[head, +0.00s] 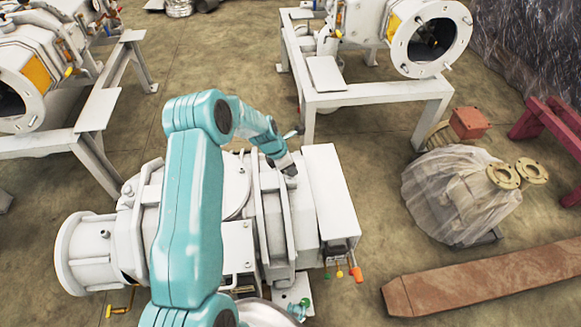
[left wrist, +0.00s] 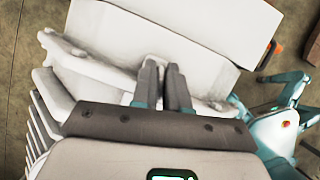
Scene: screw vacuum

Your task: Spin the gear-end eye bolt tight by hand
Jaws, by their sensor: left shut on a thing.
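The white screw vacuum pump (head: 255,215) lies across the middle of the head view, its box-shaped end cover (head: 330,195) on the right. My left gripper (head: 288,167) reaches down onto the top of the pump beside this cover. In the left wrist view its two dark fingers (left wrist: 164,82) are close together against the white housing (left wrist: 120,75). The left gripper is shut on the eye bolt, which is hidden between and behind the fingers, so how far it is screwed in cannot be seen. My right gripper is not in view.
Two similar white pumps stand on frames (head: 385,100) and (head: 105,110) behind. A plastic-wrapped part (head: 455,195) and a rusty beam (head: 480,280) lie on the right. An orange-handled valve (head: 355,274) sticks out below the end cover. Some floor behind the pump is clear.

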